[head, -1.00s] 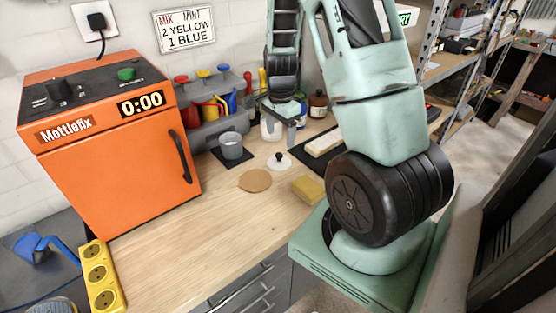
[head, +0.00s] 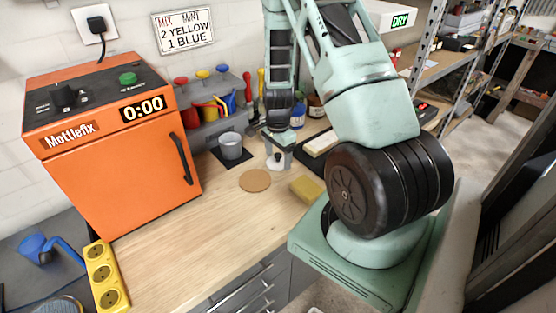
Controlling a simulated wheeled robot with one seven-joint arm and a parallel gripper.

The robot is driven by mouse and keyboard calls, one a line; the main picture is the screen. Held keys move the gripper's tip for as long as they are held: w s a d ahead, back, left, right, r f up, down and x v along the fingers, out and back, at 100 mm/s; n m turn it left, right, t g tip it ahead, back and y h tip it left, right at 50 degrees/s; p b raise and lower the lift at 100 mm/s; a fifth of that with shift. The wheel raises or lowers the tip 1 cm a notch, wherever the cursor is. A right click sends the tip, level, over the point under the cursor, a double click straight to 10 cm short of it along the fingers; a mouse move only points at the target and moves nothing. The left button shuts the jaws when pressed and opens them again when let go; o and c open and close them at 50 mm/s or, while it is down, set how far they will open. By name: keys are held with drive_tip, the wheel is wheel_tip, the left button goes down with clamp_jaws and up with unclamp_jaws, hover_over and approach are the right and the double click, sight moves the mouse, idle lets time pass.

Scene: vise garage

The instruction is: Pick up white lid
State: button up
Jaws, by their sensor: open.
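The white lid (head: 277,164) is a small round disc with a dark knob, lying on the wooden workbench. It sits right of the grey pot and behind the round cork mat. My gripper (head: 279,150) points down over the lid, with its fingers around or just above the knob. It is open. The fingers partly cover the lid, and I cannot tell whether they touch it.
A grey metal pot (head: 231,147) stands on a dark mat to the left. A cork disc (head: 255,181) and a yellow sponge-like block (head: 306,188) lie in front. An orange oven (head: 115,150) stands at left. The front bench is clear.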

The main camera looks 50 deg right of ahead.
drive_tip(key=c, duration=1.1)
drive_tip(key=shift+c, duration=0.5)
drive_tip(key=shift+s, duration=0.1)
